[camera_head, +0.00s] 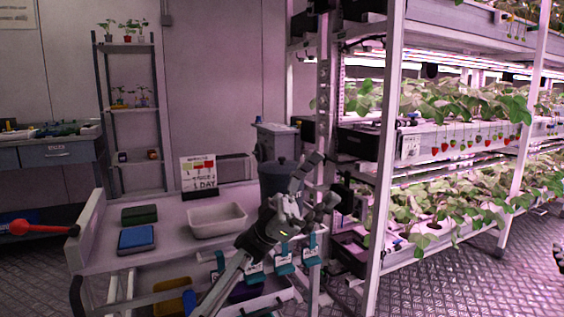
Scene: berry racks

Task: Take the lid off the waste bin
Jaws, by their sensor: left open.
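The waste bin (271,186) is a dark blue-grey round bin at the back right of the white cart top. Its lid (277,166) is on it, with a small knob on top. My left gripper (316,185) is open and empty, in front of the bin's right side. Its arm rises from the bottom of the picture and hides part of the bin's front. Whether the fingers touch the bin or lid cannot be told.
A white tray (216,233), a blue box (136,251), a green box (139,213) and a sign (199,175) stand on the cart (174,241). A plant rack's white post (384,150) stands close on the right. Teal-handled tools (284,264) hang at the cart's front.

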